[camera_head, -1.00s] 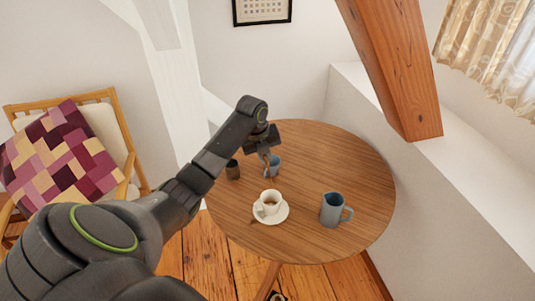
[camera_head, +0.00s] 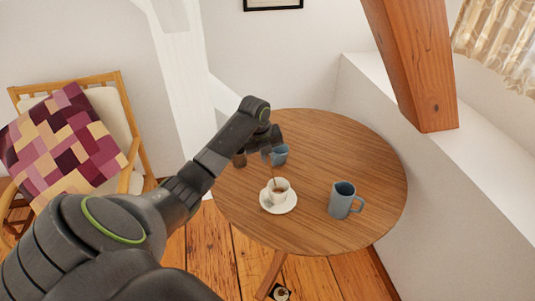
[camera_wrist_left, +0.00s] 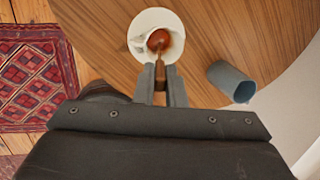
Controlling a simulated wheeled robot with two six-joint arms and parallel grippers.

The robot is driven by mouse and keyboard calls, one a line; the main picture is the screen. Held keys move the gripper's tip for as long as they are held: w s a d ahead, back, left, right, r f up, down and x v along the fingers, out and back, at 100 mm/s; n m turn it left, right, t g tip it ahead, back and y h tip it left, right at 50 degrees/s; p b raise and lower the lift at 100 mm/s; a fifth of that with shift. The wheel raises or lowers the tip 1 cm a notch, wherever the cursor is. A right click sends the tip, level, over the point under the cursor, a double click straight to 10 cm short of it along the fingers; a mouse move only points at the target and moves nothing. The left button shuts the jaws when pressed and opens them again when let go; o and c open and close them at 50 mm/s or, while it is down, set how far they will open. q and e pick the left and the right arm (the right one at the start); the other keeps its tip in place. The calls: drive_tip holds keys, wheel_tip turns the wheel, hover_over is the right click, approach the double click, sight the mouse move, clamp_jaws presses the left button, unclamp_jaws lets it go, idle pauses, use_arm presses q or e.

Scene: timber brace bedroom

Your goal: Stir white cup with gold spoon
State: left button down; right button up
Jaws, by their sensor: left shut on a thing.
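The white cup (camera_head: 279,184) stands upright on a white saucer (camera_head: 284,208) on the round wooden table. Brown liquid seems to show inside it. My left gripper (camera_head: 268,154) is above and behind the cup, shut on the gold spoon. In the left wrist view the fingertips (camera_wrist_left: 160,76) clasp the coppery spoon's handle (camera_wrist_left: 160,69), which runs toward the brown inside of the cup (camera_wrist_left: 138,43). The spoon's lower end appears to be at or in the cup; its exact depth is hidden. My right gripper is in neither view.
The table's (camera_head: 365,160) right side is clear. A slanted timber beam (camera_head: 412,65) stands beyond.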

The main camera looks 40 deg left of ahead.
sight(271, 166)
use_arm(q)
drive_tip(key=shift+b+x, duration=0.8)
drive_tip(key=shift+x, duration=0.75)
drive_tip(key=shift+d+b+x, duration=0.15)
drive_tip(key=shift+b+x, duration=0.35)
drive_tip(key=shift+x, duration=0.35)
drive_tip(key=shift+d+b+x, duration=0.2)
drive_tip(key=shift+b+x, duration=0.3)
drive_tip(key=shift+x, duration=0.3)
drive_tip(key=shift+s, duration=0.15)
drive_tip(key=shift+d, duration=0.1)
